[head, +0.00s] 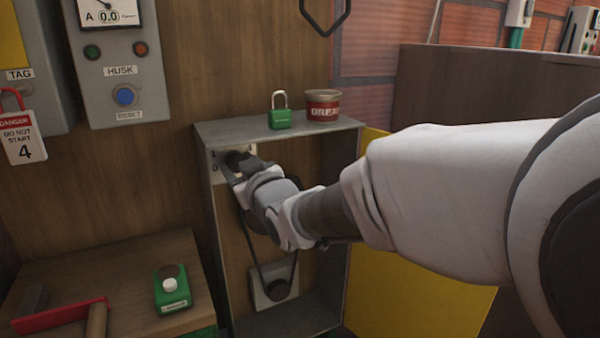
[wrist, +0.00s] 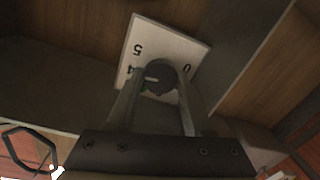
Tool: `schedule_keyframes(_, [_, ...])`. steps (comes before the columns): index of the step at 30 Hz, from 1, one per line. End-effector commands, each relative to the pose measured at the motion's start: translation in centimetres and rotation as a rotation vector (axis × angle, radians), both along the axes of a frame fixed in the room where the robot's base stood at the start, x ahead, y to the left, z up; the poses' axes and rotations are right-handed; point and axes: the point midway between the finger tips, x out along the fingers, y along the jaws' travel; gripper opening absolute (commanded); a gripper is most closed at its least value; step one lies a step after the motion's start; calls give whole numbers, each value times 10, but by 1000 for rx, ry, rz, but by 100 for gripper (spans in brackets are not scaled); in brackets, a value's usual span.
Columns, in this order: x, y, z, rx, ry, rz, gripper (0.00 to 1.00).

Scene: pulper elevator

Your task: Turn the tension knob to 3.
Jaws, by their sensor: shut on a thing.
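The tension knob (wrist: 165,82) is a dark round knob on a white dial plate (wrist: 160,42) inside an open grey cabinet. In the wrist view the numerals 5, 4 and 0 show on the plate; the others are hidden. A pale mark on the knob's face lies on its side towards the 4; its exact reading cannot be told. My gripper (wrist: 156,80) is shut on the knob, one finger on each side. In the head view my gripper (head: 236,164) reaches into the cabinet's upper part and covers most of the dial plate (head: 217,165).
A green padlock (head: 280,118) and a red tin (head: 322,106) stand on the cabinet (head: 220,132). A belt runs down to a lower pulley (head: 277,289). The yellow door (head: 420,300) hangs open at right. A green box (head: 172,291) sits on the bench at left.

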Motion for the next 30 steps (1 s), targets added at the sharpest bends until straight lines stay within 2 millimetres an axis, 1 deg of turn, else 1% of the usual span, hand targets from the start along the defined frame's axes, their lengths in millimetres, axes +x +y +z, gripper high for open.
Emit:
schedule_keyframes(1, [0, -1, -3, -33, -24, -2, 0])
schedule_keyframes(5, [0, -1, -3, -141, -89, -2, 0])
schedule_keyframes(21, [0, 0, -1, -573, -352, -2, 0])
schedule_keyframes(30, [0, 0, 0, -764, -466, 0, 0])
